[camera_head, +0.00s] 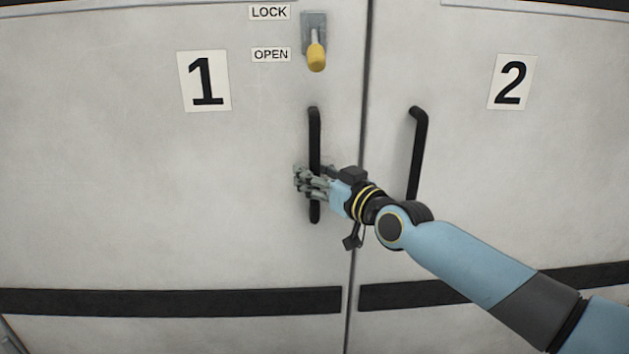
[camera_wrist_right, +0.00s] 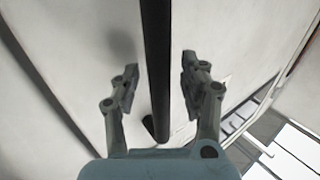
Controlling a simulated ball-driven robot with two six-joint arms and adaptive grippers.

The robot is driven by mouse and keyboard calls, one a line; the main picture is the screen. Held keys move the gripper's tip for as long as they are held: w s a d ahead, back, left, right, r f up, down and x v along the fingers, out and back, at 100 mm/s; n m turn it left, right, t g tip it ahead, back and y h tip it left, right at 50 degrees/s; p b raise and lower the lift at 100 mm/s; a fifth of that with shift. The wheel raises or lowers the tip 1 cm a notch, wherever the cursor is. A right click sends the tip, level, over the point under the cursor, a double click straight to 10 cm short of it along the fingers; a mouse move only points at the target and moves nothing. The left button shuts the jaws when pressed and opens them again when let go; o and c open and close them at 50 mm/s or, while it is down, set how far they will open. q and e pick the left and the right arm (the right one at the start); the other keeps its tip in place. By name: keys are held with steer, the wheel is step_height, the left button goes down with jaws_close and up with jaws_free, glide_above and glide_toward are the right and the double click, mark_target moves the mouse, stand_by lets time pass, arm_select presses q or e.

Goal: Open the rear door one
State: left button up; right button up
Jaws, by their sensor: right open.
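Door one (camera_head: 120,190) is a white panel marked with a black 1, and it looks closed against door two. Its black vertical bar handle (camera_head: 314,135) is near its right edge. My right gripper (camera_head: 302,180) is at the handle's lower half. In the right wrist view the handle (camera_wrist_right: 157,60) runs between the two open fingers (camera_wrist_right: 158,90), with gaps on both sides. The yellow-tipped latch lever (camera_head: 316,56) above the handle points down, beside the OPEN label (camera_head: 271,54). My left gripper is not in view.
Door two (camera_head: 560,180) stands at the right with its own black handle (camera_head: 417,150), close to my right wrist. A narrow vertical seam parts the doors. Black strips (camera_head: 170,301) cross both doors low down. The LOCK label (camera_head: 269,12) is above the OPEN label.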

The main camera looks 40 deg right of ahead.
jaws_close()
stand_by(0.3)
steer(key=shift+w+a, duration=0.1)
steer(key=shift+a, duration=0.05)
stand_by(0.5)
